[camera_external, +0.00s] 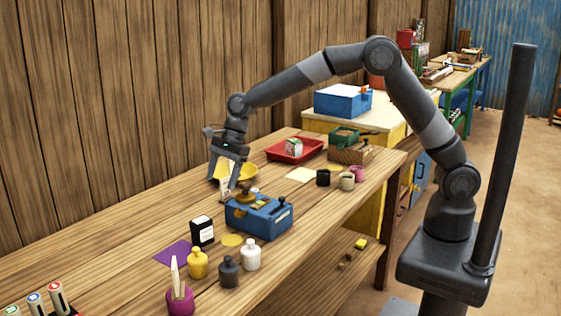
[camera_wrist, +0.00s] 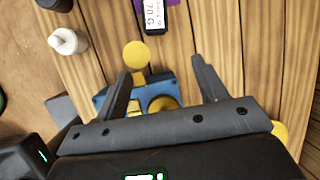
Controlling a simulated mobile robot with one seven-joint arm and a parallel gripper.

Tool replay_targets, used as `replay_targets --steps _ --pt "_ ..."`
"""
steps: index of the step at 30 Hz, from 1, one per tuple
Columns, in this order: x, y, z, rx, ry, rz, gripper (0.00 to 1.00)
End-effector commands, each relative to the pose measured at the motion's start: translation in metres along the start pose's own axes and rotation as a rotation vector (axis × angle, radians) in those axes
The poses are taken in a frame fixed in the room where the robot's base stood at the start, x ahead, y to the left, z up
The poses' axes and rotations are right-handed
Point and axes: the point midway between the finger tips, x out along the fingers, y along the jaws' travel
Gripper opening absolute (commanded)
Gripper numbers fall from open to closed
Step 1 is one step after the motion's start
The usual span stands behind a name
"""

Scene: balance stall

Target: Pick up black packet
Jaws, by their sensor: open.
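The black packet (camera_external: 202,231) stands upright on the wooden table, with a white label on it, beside a purple mat. In the wrist view the packet (camera_wrist: 152,17) is at the top edge, partly cut off, with its printed label showing. My gripper (camera_external: 222,184) is open and points down, above the table and farther back than the packet. In the wrist view my gripper (camera_wrist: 161,70) has its fingers spread with nothing held between them, and the packet lies beyond the fingertips.
A blue balance box (camera_external: 262,218) with brass parts sits close to my gripper. Yellow, grey and white bottles (camera_external: 228,271) and a magenta pot (camera_external: 180,301) stand in front of the packet. The purple mat (camera_external: 172,253) lies left of it.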

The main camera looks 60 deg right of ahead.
Motion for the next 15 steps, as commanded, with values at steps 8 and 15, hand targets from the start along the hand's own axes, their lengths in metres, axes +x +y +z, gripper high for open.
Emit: replay_targets --steps 8,15 --pt "0.066 -0.004 0.028 0.182 -0.017 0.049 0.65" --pt "0.089 -0.003 0.030 0.199 -0.017 0.055 0.65"
